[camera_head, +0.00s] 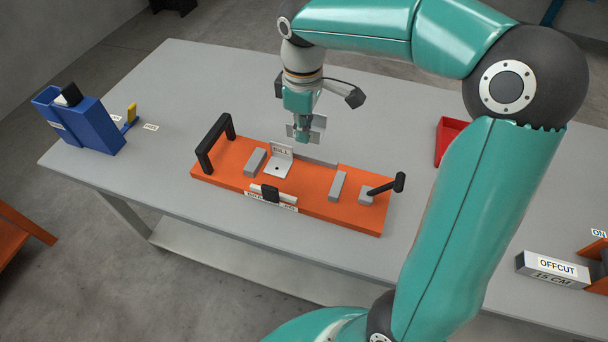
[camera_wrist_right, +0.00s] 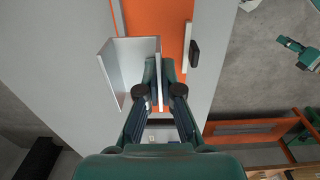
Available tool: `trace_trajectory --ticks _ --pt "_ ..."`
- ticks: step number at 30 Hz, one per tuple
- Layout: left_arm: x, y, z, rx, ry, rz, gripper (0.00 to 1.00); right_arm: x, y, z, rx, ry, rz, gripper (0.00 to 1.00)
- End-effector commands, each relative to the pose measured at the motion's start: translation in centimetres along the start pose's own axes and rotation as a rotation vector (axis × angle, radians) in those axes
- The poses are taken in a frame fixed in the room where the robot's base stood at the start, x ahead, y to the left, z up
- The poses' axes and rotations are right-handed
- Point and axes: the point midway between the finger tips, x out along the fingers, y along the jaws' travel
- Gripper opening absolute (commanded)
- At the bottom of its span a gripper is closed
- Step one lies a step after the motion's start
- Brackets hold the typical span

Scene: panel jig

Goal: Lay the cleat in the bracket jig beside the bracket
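The orange bracket jig (camera_head: 315,192) lies on the grey bench, with a light metal bracket (camera_head: 281,160) marked with lettering seated upright between its blocks. My right gripper (camera_head: 303,138) is shut on the cleat (camera_head: 318,126), a light grey angle piece, held above the jig's back edge, right of and behind the bracket. In the right wrist view the gripper (camera_wrist_right: 164,90) pinches one flange of the cleat (camera_wrist_right: 128,70); the other flange spreads left. A small teal part at that view's right edge looks like my left gripper (camera_wrist_right: 300,52); its fingers are unclear.
The jig carries grey blocks, a black handle (camera_head: 214,142), a front clamp (camera_head: 270,193) and a black-knobbed lever (camera_head: 386,185). A blue box (camera_head: 80,122) stands left. A red tray (camera_head: 447,140) and an offcut block (camera_head: 552,269) lie right. My right arm covers the bench between.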

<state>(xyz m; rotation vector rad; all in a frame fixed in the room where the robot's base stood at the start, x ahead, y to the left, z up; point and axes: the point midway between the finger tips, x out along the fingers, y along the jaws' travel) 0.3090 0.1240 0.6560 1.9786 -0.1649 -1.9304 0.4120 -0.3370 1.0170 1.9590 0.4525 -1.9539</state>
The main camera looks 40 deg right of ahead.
Motion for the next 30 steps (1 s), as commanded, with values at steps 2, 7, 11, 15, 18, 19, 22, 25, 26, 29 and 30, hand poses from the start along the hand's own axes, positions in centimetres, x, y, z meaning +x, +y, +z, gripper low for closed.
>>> trace_trajectory --ticks 2,7,11,15,18,19,22,25,26,29,30 --pt "0.2 -0.1 0.0 0.000 0.000 0.000 0.40 2.4 0.0 0.5 0.009 -0.006 -0.004 0.00" --pt "0.4 -0.1 0.0 0.001 0.001 0.000 0.40 7.0 0.1 0.8 0.016 -0.006 -0.004 0.00" --pt "0.4 -0.1 0.0 0.001 0.001 0.000 0.40 9.7 0.1 0.8 0.019 -0.004 -0.003 0.00" --pt "0.5 -0.1 -0.1 0.001 0.001 0.000 0.40 11.3 0.2 0.8 0.019 -0.001 -0.001 0.00" --pt "0.5 -0.1 -0.1 0.001 0.001 0.000 0.40 11.9 0.2 0.8 0.019 -0.001 -0.001 0.00" --pt "0.5 -0.2 -0.1 0.001 0.001 0.000 0.40 12.1 0.1 0.8 0.019 -0.002 -0.002 0.00" --pt "0.5 -0.2 0.0 0.001 0.001 0.000 0.40 13.3 0.1 0.9 0.019 -0.003 -0.003 0.00" --pt "0.6 -0.2 -0.1 0.001 0.001 0.000 0.40 14.9 0.1 0.9 0.020 -0.003 -0.003 0.00" --pt "0.6 -0.2 -0.1 0.001 0.001 0.000 0.40 15.2 0.1 0.9 0.020 -0.004 -0.003 0.00" --pt "0.6 -0.2 0.0 0.001 0.001 0.000 0.40 15.9 0.1 0.9 0.020 -0.001 -0.001 0.00" --pt "0.6 -0.2 0.0 0.001 0.001 0.000 0.40 16.0 0.1 0.9 0.020 -0.001 -0.001 0.00"
